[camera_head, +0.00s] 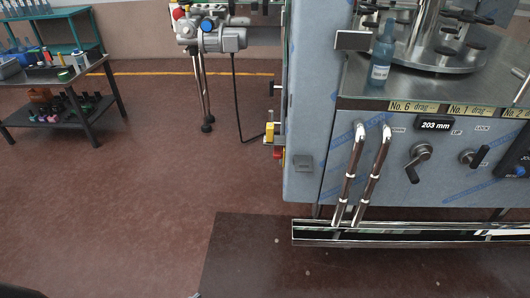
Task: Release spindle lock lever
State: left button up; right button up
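A grey machine cabinet (303,75) fills the right side of the head view. Its front panel carries two long chrome levers (349,175) (372,176), both leaning slightly, tops to the right. To their right are a dark crank handle (418,160) pointing down-left and a small black-handled lever (475,157) tilted up to the right. A label above this lever seems to read LOCK. I cannot tell for sure which one is the spindle lock lever. Neither gripper is clearly in view; a dark shape at the bottom left corner may be part of me.
A display (436,125) reads 203 mm. A blue bottle (382,52) stands on the machine's top ledge. A metal rail (400,232) runs along the machine's foot, above a dark floor mat (250,260). A loaded table (95,75) stands far left. The floor between is clear.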

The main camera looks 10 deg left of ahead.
aim_at(475, 162)
jog(key=j, duration=0.45)
jog(key=k+j+z, duration=0.1)
jog(key=j, duration=0.35)
jog(key=k+j, duration=0.1)
jog(key=j, duration=0.3)
jog(key=z, duration=1.25)
jog(key=i+l+u, duration=0.3)
jog(key=i+l, duration=0.65)
jog(key=i, duration=0.3)
jog(key=i+l+u, duration=0.25)
jog(key=i+l, duration=0.9)
